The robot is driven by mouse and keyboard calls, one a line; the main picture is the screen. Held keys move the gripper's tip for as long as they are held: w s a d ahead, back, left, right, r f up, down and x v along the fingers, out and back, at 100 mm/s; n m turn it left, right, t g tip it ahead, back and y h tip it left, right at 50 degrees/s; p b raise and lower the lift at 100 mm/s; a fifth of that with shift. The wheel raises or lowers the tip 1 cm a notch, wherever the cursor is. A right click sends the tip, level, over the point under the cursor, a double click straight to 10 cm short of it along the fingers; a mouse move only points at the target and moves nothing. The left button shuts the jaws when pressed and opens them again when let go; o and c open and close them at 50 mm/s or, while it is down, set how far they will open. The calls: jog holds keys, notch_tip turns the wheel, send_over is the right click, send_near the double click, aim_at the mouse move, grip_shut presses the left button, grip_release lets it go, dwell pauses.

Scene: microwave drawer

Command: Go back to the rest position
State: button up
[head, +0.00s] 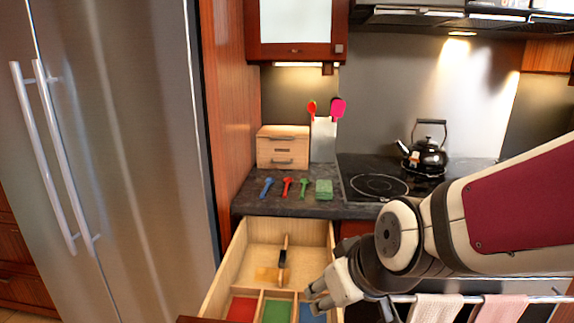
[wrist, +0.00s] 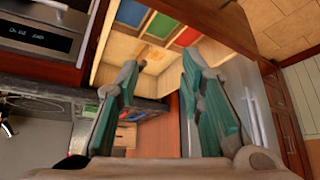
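My gripper (head: 318,296) is over the right front part of the open wooden drawer (head: 325,232) in the head view. In the wrist view my gripper (wrist: 160,68) has its two green-padded fingers apart, with nothing between them. The drawer's front compartments have a red (head: 241,309), a green (head: 277,312) and a blue (head: 313,313) floor; I see nothing lying in their visible parts. The wrist view shows these compartments beyond the fingertips. Whether the fingers touch the drawer is unclear. The arm hides part of the drawer's right side.
Blue (head: 267,188), red (head: 287,187) and green (head: 303,188) utensils lie on the counter beside a green block (head: 324,189). A wooden box (head: 283,147) stands behind. A kettle (head: 428,157) is on the stove. A fridge (head: 120,150) stands left; towels (head: 437,308) hang right.

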jog(key=s+d+r+m+g+h+p, duration=0.1)
jog(key=s+d+r+m+p, duration=0.1)
jog(key=s+d+r, duration=0.4)
jog(key=s+d+r+m+g+h+p, duration=0.1)
jog(key=s+d+r, duration=0.4)
jog(key=s, duration=0.6)
jog(key=shift+s+d+r+m+h+p, duration=0.4)
jog(key=shift+d+m+p, duration=0.2)
jog(key=shift+m+p, duration=0.45)
